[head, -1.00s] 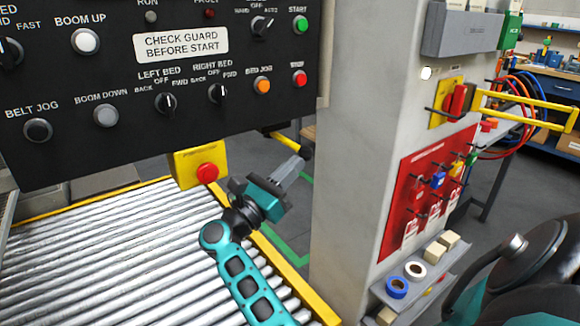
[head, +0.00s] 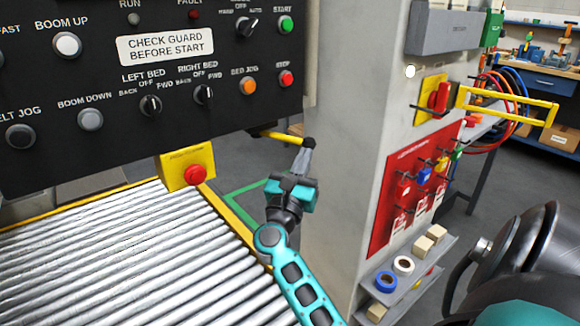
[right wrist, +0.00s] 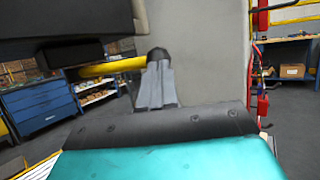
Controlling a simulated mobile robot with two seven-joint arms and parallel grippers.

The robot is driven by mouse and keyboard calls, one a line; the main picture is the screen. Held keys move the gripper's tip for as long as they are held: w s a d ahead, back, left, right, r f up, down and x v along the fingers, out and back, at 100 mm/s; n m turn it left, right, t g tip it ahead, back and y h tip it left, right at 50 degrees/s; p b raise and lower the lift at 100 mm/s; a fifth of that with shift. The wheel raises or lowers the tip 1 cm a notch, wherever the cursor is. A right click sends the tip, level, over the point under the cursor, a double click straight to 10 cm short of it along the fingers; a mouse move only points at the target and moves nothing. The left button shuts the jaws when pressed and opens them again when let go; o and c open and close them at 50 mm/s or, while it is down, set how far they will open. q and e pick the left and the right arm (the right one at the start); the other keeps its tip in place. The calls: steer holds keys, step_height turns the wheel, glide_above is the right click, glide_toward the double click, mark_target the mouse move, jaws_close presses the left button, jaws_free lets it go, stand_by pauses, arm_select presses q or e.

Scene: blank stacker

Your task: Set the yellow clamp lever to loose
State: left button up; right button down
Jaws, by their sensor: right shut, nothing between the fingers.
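The yellow clamp lever (head: 285,136) sticks out to the right from under the black control panel, beside the pale column. It ends in a dark round knob (head: 309,143). It lies nearly level, tipped slightly down toward the knob in the head view. My right gripper (head: 306,154) is shut and empty, its fingertips right at the knob. In the right wrist view the lever (right wrist: 110,68) comes in from the left, and the knob (right wrist: 158,53) shows just over the shut fingertips (right wrist: 157,66). I cannot tell whether they touch. My left gripper is not in view.
The column (head: 345,130) stands close to the right of the knob. A yellow box with a red button (head: 195,174) hangs below the panel. The roller bed (head: 110,250) lies at lower left. A red lockout board (head: 390,215) is on the column.

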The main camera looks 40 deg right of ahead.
arm_select(q)
steer(key=b, duration=0.1)
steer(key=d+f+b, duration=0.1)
steer(key=b, duration=0.1)
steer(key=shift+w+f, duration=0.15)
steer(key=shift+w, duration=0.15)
arm_select(e)
steer(key=w+d+n+t+y, duration=0.3)
steer(key=d+n+t+y, duration=0.1)
steer(key=d+t, duration=0.3)
steer(key=d+y, duration=0.1)
steer(key=d, duration=0.1)
steer(key=shift+w+d+n+y, duration=0.25)
steer(key=shift+d+n+y, duration=0.05)
steer(key=shift+n+y, duration=0.1)
steer(key=shift+r, duration=0.1)
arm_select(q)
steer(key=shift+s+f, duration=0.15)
arm_select(e)
steer(key=shift+d, duration=0.1)
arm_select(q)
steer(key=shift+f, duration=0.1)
